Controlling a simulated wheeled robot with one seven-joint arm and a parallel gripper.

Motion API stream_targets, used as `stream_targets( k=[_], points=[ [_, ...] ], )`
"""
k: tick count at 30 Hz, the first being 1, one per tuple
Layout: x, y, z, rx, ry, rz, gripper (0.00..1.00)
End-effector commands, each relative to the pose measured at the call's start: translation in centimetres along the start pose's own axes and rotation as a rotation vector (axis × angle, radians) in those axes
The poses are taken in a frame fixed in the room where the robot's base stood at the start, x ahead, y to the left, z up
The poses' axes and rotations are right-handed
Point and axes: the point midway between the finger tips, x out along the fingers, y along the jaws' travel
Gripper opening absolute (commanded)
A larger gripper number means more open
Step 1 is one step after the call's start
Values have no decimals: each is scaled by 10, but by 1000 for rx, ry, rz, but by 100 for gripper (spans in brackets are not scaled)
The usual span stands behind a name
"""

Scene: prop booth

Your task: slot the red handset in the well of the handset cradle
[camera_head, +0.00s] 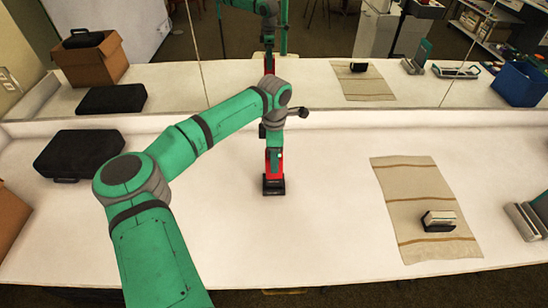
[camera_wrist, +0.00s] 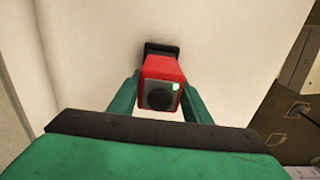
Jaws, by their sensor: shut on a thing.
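The red handset (camera_head: 274,167) is upright between the fingers of my gripper (camera_head: 274,154), which is shut on it. In the wrist view the red handset (camera_wrist: 162,70) shows its end face with a round black knob and a small green light, between my gripper's fingers (camera_wrist: 161,88). A black base (camera_head: 273,186), which looks like the handset cradle, stands on the white counter directly under the handset. It shows partly behind the handset in the wrist view (camera_wrist: 161,48). The well is hidden, and I cannot tell how deep the handset's lower end sits.
A black case (camera_head: 80,155) lies at the left, near a cardboard box (camera_head: 10,222). A striped beige cloth (camera_head: 410,190) at the right bears a small black-and-white block (camera_head: 438,221). A grey-green device (camera_head: 526,220) stands far right. A mirror (camera_head: 330,85) backs the counter. Counter beside the base is clear.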

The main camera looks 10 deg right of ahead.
Motion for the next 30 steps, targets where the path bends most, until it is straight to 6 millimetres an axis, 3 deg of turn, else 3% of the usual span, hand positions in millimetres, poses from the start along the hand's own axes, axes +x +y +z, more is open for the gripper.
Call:
stream_targets(
  k=[30],
  points=[
    [13, 0, -2, -2, 0, 1, 0]
  ],
)
